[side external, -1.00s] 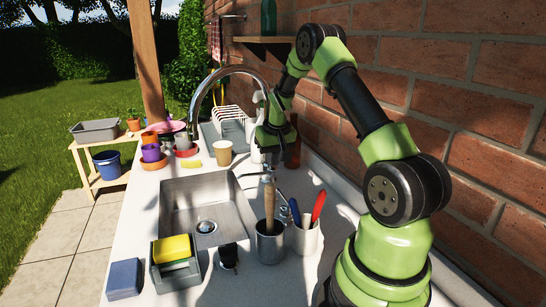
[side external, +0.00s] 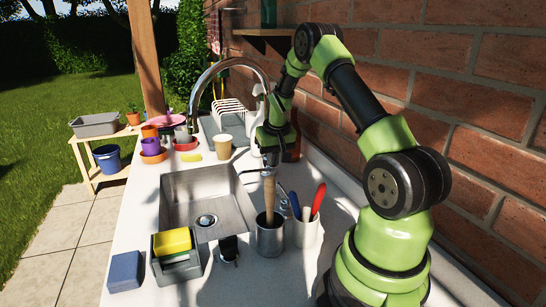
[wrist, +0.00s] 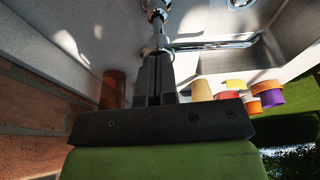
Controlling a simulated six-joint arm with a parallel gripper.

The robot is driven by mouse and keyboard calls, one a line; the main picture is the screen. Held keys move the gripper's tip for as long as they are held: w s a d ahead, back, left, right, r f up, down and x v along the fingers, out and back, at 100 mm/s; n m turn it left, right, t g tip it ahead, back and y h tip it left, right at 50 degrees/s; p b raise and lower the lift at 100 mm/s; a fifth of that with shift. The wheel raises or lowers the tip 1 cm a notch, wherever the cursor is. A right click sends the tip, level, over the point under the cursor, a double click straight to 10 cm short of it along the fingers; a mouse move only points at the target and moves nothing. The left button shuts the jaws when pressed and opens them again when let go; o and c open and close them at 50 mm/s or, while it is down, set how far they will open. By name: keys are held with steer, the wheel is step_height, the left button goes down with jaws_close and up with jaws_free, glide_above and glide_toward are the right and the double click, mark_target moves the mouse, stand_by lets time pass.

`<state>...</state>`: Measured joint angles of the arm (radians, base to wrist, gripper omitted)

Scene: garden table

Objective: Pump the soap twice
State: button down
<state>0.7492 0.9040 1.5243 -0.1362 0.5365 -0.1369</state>
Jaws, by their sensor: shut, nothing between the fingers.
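My gripper (side external: 269,164) points down over the counter behind the sink's right rim, its fingers shut and empty. In the wrist view my gripper (wrist: 153,57) overlaps a chrome fitting (wrist: 158,38), which looks like the soap pump. A thin chrome spout (side external: 247,171) reaches from under the gripper toward the sink. The pump's head is mostly hidden by the fingers. I cannot tell whether the fingertips touch it.
A metal cup (side external: 270,240) with a wooden-handled tool and a white cup (side external: 305,232) with red and blue handles stand in front. A tall faucet (side external: 228,66) arches behind. A brown bottle (side external: 295,145) and the brick wall (side external: 470,130) are close on the right.

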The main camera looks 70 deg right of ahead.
steer(key=shift+r, duration=1.15)
steer(key=shift+f, duration=1)
stand_by(0.5)
steer(key=shift+r, duration=1)
step_height(320, 180, up, 6)
stand_by(0.6)
